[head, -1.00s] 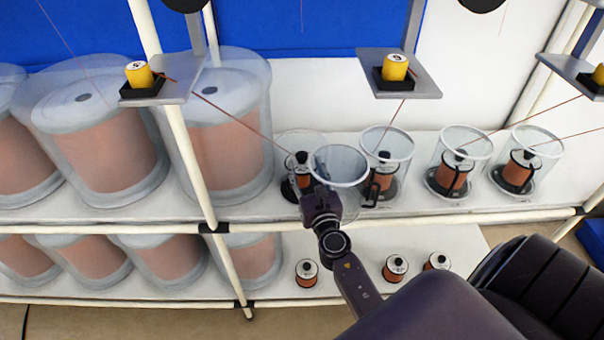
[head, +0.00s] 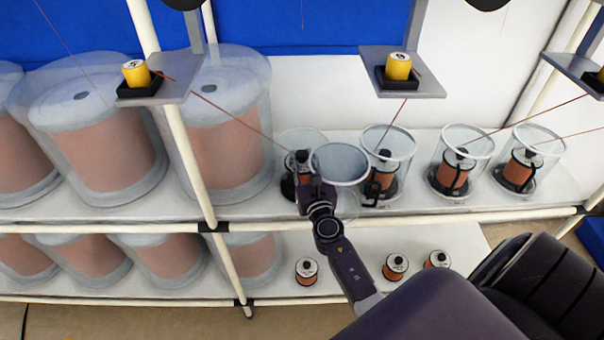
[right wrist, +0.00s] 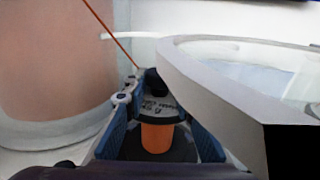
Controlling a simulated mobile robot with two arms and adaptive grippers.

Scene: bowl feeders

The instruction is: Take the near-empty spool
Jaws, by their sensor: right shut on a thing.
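My right gripper (head: 303,187) reaches in at the left feeder position on the upper shelf. In the right wrist view its blue-padded fingers (right wrist: 158,132) stand on both sides of the near-empty spool (right wrist: 158,136) and are shut on it. This spool shows a labelled flange and an orange core. In the head view the spool (head: 300,162) is partly hidden by the gripper. A copper wire runs from it toward the upper left. The left gripper is not in view.
A clear bowl (head: 340,181) is close to the gripper's right; its support is unclear. Its rim also fills the right wrist view's right side (right wrist: 212,85). More bowls with spools (head: 455,176) stand to the right, large drums (head: 232,150) to the left. Spare spools (head: 306,271) stand below.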

